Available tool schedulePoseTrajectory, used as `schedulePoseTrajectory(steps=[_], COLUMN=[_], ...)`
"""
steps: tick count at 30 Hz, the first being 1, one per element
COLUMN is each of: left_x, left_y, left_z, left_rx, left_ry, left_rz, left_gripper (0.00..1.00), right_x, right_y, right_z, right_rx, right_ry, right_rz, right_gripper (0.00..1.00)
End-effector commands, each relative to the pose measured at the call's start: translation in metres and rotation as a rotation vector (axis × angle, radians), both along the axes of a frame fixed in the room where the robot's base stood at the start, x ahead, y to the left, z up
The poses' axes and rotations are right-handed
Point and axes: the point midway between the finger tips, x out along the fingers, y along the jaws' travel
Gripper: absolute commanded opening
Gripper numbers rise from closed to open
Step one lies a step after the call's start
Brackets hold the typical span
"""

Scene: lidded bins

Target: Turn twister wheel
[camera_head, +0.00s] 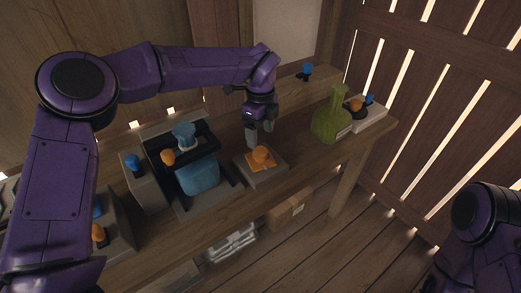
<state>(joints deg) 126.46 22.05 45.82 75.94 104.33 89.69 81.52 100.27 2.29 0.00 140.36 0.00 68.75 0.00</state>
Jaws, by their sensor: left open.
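An orange knob (261,154) on an orange square plate tops a low grey box (263,174) near the bench's front edge. It looks like the twister wheel, but I cannot be sure. My left gripper (260,137) points down just behind and above this knob, with its fingers open. I cannot see anything between the fingers. Whether a fingertip touches the knob is unclear. My right arm shows at the lower right, and its gripper is outside the view.
A wooden bench (225,210) carries a blue container in a dark frame (199,177) left of the box. A green flask (332,118) and a white box with knobs (369,114) stand to the right. A cardboard box (289,209) and a white crate (232,243) are below.

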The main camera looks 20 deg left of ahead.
Motion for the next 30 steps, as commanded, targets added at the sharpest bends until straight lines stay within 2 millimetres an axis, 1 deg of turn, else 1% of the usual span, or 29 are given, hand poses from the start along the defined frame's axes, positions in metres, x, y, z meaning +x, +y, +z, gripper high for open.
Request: schedulePoseTrajectory(steps=[1, 6, 9, 14, 20, 21, 23, 24, 26, 30], left_x=[-0.001, -0.001, -0.001, 0.000, 0.000, 0.000, 0.000, 0.000, 0.000, 0.000], left_y=[0.000, 0.000, 0.000, 0.000, 0.000, 0.000, 0.000, 0.000, 0.000, 0.000], left_z=[-0.010, -0.048, -0.064, -0.077, -0.078, -0.078, -0.078, -0.078, -0.078, -0.078], left_rx=[0.000, 0.000, 0.000, -0.001, -0.001, -0.001, -0.001, -0.001, -0.001, -0.001], left_ry=[0.005, 0.004, 0.002, 0.000, 0.000, 0.000, 0.000, 0.000, -0.001, -0.001], left_rz=[-0.002, -0.003, -0.003, -0.004, -0.004, -0.004, -0.004, -0.004, -0.004, -0.005], left_gripper=[0.76, 0.76, 0.76, 0.76, 0.76, 0.72, 0.53, 0.40, 0.21, 0.21], right_x=[0.000, 0.000, 0.000, 0.000, 0.000, 0.000, 0.000, 0.000, 0.000, 0.000], right_y=[0.000, 0.000, 0.000, 0.000, 0.000, 0.000, 0.000, 0.000, 0.000, 0.000], right_z=[0.005, 0.012, 0.014, 0.015, 0.015, 0.015, 0.015, 0.015, 0.015, 0.015], right_rx=[0.000, 0.000, 0.000, 0.000, 0.000, 0.000, 0.000, 0.000, 0.000, 0.000], right_ry=[0.000, 0.000, 0.000, 0.000, 0.000, 0.000, 0.000, 0.000, 0.000, 0.000], right_rz=[0.000, 0.000, 0.000, 0.000, 0.000, 0.000, 0.000, 0.000, 0.000, 0.000], right_gripper=[0.76, 0.76, 0.76, 0.76, 0.76, 0.76, 0.76, 0.76, 0.76, 0.76])
